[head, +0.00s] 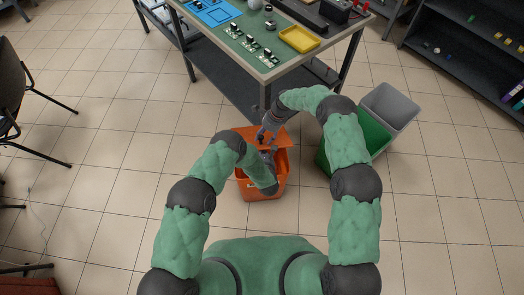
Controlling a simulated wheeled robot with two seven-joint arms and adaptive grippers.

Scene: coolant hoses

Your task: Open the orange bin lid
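The orange bin (262,194) stands on the floor in front of the table, in the middle of the head view. Its orange lid (281,138) shows at the far side, tilted up, and part of the bin's opening is visible. My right gripper (262,136) reaches in from the right and is at the lid; its fingers are small and dark, so I cannot tell whether they are open or touching it. My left arm bends over the bin and its forearm covers part of the opening.
A green bin (371,135) and a grey bin (402,104) stand to the right, close to my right arm. The table (226,51) behind carries a yellow tray (299,39) and small parts. A chair is at the left; floor between is clear.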

